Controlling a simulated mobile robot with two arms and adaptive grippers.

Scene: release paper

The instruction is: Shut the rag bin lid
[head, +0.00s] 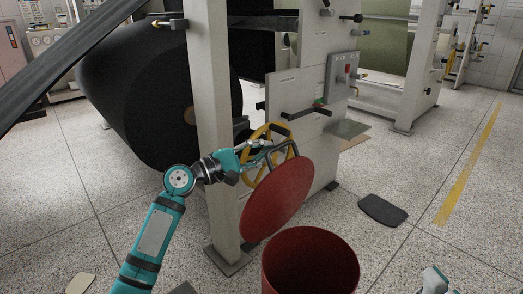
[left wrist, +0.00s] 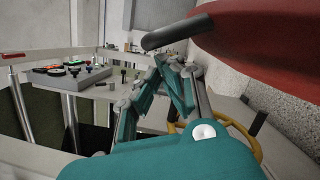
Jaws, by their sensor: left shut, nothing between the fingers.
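The red rag bin (head: 312,262) stands on the floor at the bottom middle of the head view, its mouth open. Its round red lid (head: 275,200) is raised and steeply tilted above the bin's far left side. A dark bar handle (head: 283,150) is at the lid's upper edge. My left gripper (head: 265,148) is behind the lid's upper edge, close to the handle. In the left wrist view the closed fingers (left wrist: 170,64) are just below the handle (left wrist: 178,33), with the lid (left wrist: 270,40) at upper right. Contact cannot be told.
A white machine post (head: 212,90) and a large black roll (head: 150,100) stand behind my left arm. A yellow handwheel (head: 268,128) is close behind the gripper. A dark mat (head: 382,210) lies on the floor to the right, where the floor is mostly clear.

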